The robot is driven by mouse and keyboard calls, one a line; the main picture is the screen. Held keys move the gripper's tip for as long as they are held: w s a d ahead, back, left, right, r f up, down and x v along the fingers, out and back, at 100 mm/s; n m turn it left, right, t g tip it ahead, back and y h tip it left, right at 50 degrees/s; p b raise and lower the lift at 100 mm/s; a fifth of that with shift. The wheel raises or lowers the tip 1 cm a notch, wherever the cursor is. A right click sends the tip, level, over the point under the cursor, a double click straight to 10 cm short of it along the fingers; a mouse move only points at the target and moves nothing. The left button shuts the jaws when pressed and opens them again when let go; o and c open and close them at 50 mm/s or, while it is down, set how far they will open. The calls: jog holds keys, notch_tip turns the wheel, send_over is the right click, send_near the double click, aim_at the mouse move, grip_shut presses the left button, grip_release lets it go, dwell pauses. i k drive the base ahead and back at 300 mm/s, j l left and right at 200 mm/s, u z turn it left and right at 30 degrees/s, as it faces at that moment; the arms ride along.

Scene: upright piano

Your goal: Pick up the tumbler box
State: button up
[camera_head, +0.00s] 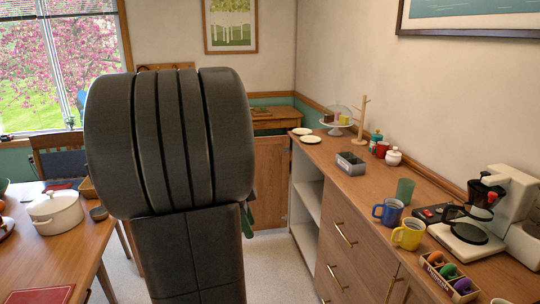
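I cannot tell for sure which thing is the tumbler box. A small open tan box (466,297) with dark lettering sits at the front edge of the wooden counter, holding orange, green and purple rounded items. A grey open rectangular box (351,163) sits farther back on the same counter. A green tumbler (404,191) stands upright between them. My dark arm fills the left middle of the view, and it hides what is behind it. My gripper's fingers do not show.
The wooden counter (376,190) also holds a blue mug (389,212), a yellow mug (408,234) and a white coffee maker (506,218). A table (84,245) with a white pot (56,212) stands at left. Bare floor (275,265) lies between table and counter.

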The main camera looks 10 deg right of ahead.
aim_at(356, 170)
jog(key=i+j, duration=0.1)
jog(key=i, duration=1.55)
jog(key=i+l+z, duration=0.1)
jog(key=i+z, duration=0.65)
jog(key=z, duration=0.2)
jog(key=i+j+z, duration=0.2)
jog(key=i+z, duration=0.45)
jog(key=z, duration=0.15)
jog(key=i+z, duration=0.2)
jog(key=z, duration=0.15)
jog(key=i+j+z, duration=0.15)
jog(key=z, duration=0.2)
